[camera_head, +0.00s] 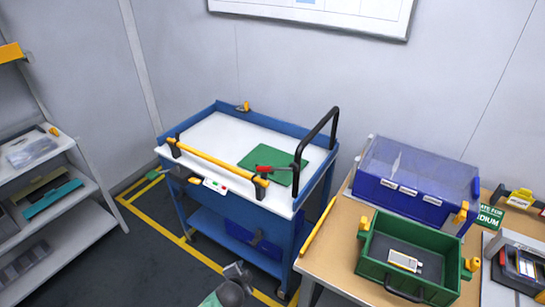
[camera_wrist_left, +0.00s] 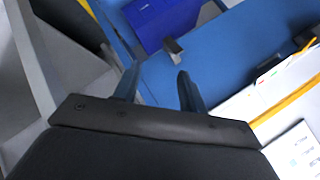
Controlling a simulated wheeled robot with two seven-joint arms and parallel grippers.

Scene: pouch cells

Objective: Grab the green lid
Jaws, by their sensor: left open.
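A flat green lid (camera_head: 285,176) lies on the white top of the blue cart, at its right side. A red and black handle (camera_head: 272,169) shows on or over the lid. The open green crate (camera_head: 375,270) stands on the wooden table at the right, with a small white item (camera_head: 404,261) inside. My left gripper (camera_head: 236,270) is low in front of the cart, apart from the lid and below the cart top. In the left wrist view its two fingers (camera_wrist_left: 157,76) are apart with nothing between them. The lid is not clearly seen there. My right gripper is not in view.
The blue cart (camera_head: 227,200) has a yellow bar (camera_head: 215,163) along its front and a black push handle (camera_head: 316,135) at its right. A blue bin with a clear cover (camera_head: 415,170) stands behind the crate. Grey shelves (camera_head: 65,225) stand at the left.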

